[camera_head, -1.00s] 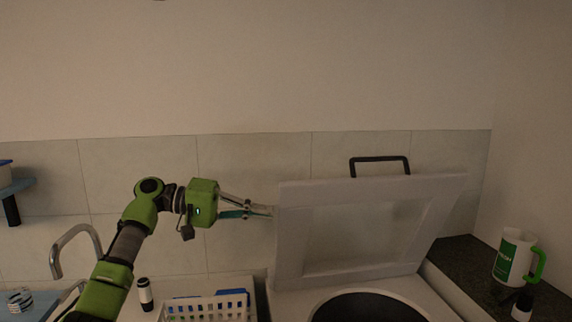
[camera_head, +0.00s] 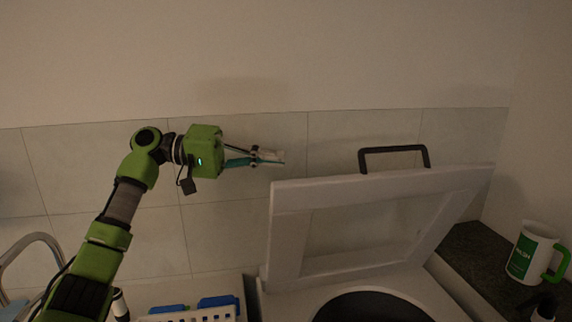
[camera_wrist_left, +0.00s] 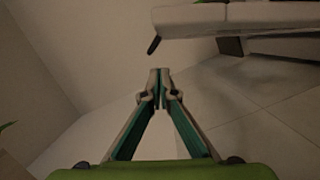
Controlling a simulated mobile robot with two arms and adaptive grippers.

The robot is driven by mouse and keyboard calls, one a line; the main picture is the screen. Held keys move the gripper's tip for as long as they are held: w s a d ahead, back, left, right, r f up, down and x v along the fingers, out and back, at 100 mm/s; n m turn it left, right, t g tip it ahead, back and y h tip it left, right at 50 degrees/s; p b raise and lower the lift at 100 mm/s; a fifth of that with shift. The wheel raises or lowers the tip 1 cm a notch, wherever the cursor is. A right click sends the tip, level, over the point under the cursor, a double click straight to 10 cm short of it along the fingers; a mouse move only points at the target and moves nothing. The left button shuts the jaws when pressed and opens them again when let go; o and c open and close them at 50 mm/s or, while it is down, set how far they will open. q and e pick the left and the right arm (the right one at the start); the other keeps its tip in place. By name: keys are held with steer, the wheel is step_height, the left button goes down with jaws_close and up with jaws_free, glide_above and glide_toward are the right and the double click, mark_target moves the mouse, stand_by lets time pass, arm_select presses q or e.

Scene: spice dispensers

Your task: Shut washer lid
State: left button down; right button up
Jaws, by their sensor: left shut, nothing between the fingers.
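The washer lid (camera_head: 382,222) is a white panel with a recessed middle, standing open and tilted back over the washer. A black handle (camera_head: 394,150) sticks up behind its top edge. The washer's round dark opening (camera_head: 370,307) shows below the lid. My left gripper (camera_head: 281,159) is shut and empty, just above and left of the lid's upper left corner, with a small gap in the picture. In the left wrist view the fingertips (camera_wrist_left: 159,72) meet with nothing between them. A pale slab-like edge (camera_wrist_left: 235,17), probably the lid, shows beyond them. My right gripper is not in view.
A white and green mug (camera_head: 532,254) stands on the dark counter at right, near a dark-topped bottle (camera_head: 544,306). A white basket (camera_head: 195,314) with blue items sits left of the washer. A faucet (camera_head: 32,240) is at far left. The tiled wall is close behind.

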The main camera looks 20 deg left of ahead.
arm_select(q)
steer(key=d, duration=0.1)
steer(key=s+d+f+p, duration=0.1)
steer(key=d, duration=0.1)
steer(key=shift+s+d+f, duration=0.25)
steer(key=shift+s+d, duration=0.1)
steer(key=shift+s, duration=0.25)
steer(key=shift+d+f, duration=0.1)
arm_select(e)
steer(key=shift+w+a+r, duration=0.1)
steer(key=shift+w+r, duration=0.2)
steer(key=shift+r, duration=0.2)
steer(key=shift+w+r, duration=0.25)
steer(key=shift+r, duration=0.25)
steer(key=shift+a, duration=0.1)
